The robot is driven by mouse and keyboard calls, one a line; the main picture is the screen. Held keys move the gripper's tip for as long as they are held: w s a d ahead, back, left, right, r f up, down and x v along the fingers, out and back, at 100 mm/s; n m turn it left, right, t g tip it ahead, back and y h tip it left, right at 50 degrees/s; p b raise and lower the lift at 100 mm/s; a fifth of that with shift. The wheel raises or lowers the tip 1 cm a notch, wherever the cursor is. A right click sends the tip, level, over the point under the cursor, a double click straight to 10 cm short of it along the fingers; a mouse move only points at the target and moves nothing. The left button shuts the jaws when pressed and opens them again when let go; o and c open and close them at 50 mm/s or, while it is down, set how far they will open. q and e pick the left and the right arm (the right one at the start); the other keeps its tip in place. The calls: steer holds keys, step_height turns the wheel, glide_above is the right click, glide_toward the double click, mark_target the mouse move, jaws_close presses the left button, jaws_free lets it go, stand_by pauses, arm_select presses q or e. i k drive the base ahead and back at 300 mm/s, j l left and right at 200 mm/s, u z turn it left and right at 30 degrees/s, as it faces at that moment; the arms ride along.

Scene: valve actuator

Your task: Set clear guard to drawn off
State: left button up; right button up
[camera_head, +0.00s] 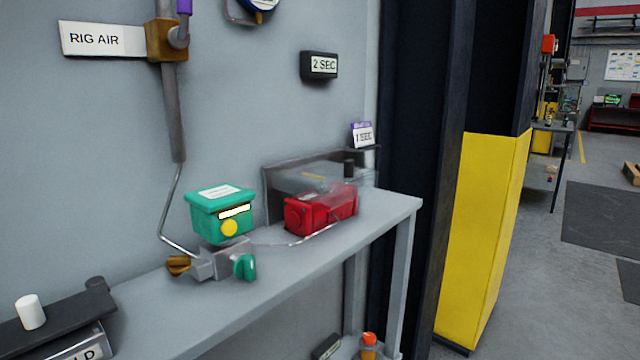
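A clear guard (312,178) stands on the grey shelf (378,212) near its right end. It looks like a see-through cover around the upper part and back of a red block-shaped unit (312,212), which shows through and below it. I cannot tell exactly where the guard's edges end against the red unit. A teal box (219,214) with a yellow round spot sits left of it on a grey valve body (218,263). Neither of my grippers is in view.
A thin tube runs along the shelf between valve body and red unit. A black base with a white knob (30,312) is at the lower left. A dark post and yellow panel (483,240) stand right of the shelf. Open floor (570,290) lies beyond.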

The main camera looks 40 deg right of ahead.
mark_target(349, 168)
steer(key=l+z, duration=0.1)
steer(key=z, duration=1)
